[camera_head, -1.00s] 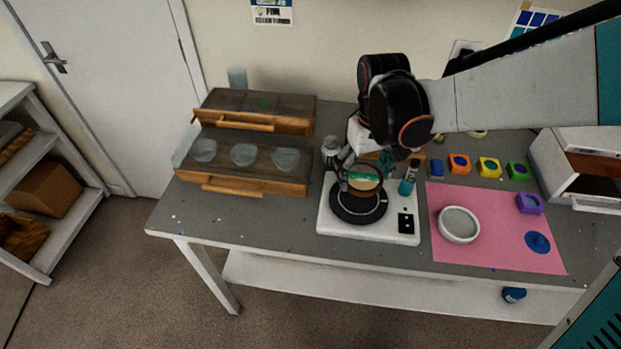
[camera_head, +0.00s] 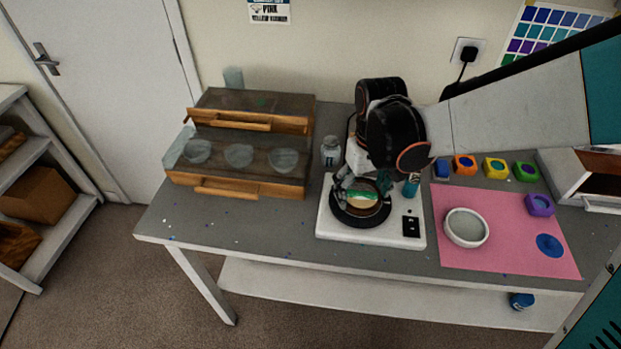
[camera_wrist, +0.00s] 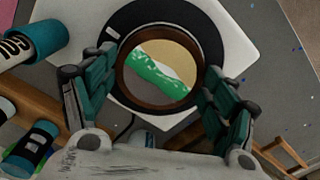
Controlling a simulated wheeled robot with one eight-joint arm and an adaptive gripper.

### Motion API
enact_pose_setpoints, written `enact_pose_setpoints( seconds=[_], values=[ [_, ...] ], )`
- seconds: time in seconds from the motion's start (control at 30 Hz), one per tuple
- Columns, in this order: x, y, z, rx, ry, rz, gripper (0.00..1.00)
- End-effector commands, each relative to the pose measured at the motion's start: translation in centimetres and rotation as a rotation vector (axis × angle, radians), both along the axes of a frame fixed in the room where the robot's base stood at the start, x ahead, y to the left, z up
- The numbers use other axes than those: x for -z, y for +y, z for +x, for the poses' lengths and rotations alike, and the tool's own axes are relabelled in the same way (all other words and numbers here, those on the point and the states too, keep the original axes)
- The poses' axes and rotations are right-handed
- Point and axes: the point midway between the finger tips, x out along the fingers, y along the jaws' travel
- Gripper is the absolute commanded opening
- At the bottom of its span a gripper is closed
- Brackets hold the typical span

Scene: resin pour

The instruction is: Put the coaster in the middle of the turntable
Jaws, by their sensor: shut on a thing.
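The coaster (camera_head: 362,199) is round, with a brown rim and a cream, green and grey face. My gripper (camera_head: 362,192) is shut on it, with one finger on each side of the rim. In the wrist view the coaster (camera_wrist: 160,68) lies flat between the teal finger pads of my gripper (camera_wrist: 160,74). The turntable is a black disc (camera_head: 358,222) on a white base (camera_head: 335,232); the disc (camera_wrist: 208,28) also shows around the coaster in the wrist view. The coaster is over the disc. I cannot tell whether they touch.
A bottle (camera_head: 331,152) stands behind the base, and a teal-labelled bottle (camera_head: 411,186) is close to my gripper's right. A white bowl (camera_head: 466,228) sits on the pink mat (camera_head: 490,258). Wooden cases (camera_head: 250,188) stand left. The table front is clear.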

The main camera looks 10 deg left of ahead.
Motion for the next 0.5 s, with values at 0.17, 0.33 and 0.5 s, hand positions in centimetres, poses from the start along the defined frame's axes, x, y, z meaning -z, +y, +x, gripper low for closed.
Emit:
enact_pose_setpoints(
  seconds=[0.17,0.33,0.5],
  values=[
    [0.25,0.08,0.06,-0.001,0.0,0.0,0.99],
    [0.24,0.08,0.06,-0.001,0.0,0.0,0.99],
    [0.24,0.08,0.06,-0.001,0.0,0.0,0.99]
  ],
)
